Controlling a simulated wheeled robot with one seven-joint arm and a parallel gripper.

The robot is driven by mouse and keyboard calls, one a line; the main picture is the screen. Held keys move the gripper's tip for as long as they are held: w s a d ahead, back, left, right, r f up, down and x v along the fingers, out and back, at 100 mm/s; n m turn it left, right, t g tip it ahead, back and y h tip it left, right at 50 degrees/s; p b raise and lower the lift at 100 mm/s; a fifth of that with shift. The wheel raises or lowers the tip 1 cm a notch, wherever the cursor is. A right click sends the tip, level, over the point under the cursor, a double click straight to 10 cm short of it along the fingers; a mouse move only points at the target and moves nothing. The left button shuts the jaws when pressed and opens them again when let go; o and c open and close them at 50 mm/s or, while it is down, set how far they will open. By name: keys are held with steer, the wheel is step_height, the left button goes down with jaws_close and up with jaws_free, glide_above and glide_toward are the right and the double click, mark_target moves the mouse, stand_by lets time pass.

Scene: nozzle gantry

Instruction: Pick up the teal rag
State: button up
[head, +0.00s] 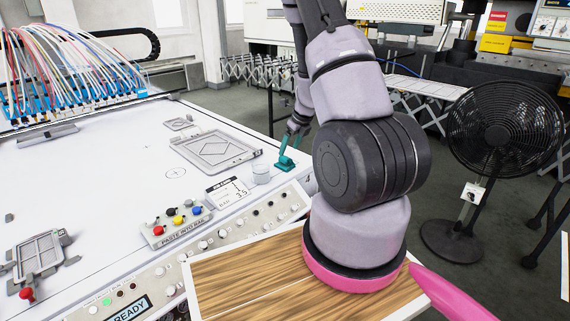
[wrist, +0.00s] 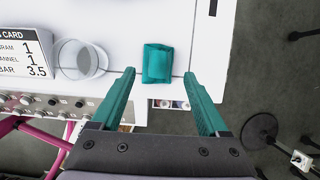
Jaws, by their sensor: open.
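The teal rag (head: 286,163) is a small folded cloth lying on the white machine top near its right front corner. It also shows in the wrist view (wrist: 158,64), ahead of the fingertips and between their lines. My gripper (head: 295,130) has teal fingers and is just above or behind the rag in the head view. In the wrist view my gripper (wrist: 160,75) is open, with nothing between its fingers. The exact height of the fingertips above the rag cannot be told.
A clear cup (head: 261,173) stands just left of the rag, and also shows in the wrist view (wrist: 82,60). A settings card (head: 227,191) lies beside it. A control panel (head: 230,235) runs along the front edge. A black fan (head: 500,135) stands on the floor at right.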

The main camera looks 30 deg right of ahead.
mark_target(285, 156)
steer(key=x, duration=0.6)
steer(key=shift+a, duration=0.1)
steer(key=c, duration=1.1)
steer(key=shift+r, duration=5.1)
